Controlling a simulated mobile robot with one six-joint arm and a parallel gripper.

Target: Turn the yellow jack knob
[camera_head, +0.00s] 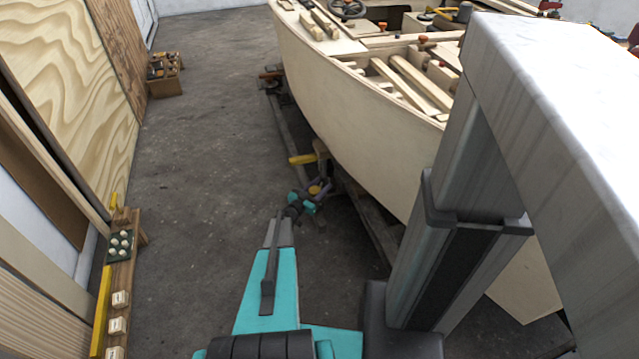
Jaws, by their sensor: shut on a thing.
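The small yellow jack knob (314,190) shows at the foot of the boat's near side, low beside the hull. My gripper (318,188), dark with teal parts, reaches down to it at the far end of my arm. Its fingers are shut around the knob, and they hide part of it. The knob's marking and turned angle are too small to read. A yellow bar (303,159) sticks out to the left just beyond the gripper, by a brown wooden block (322,152) against the hull.
The plywood hull (345,130) rises close to the right of the gripper. Dark rails (372,218) run under it. Plywood sheets (65,75) and a narrow wooden shelf (122,270) stand at left. The grey floor between (215,130) is clear.

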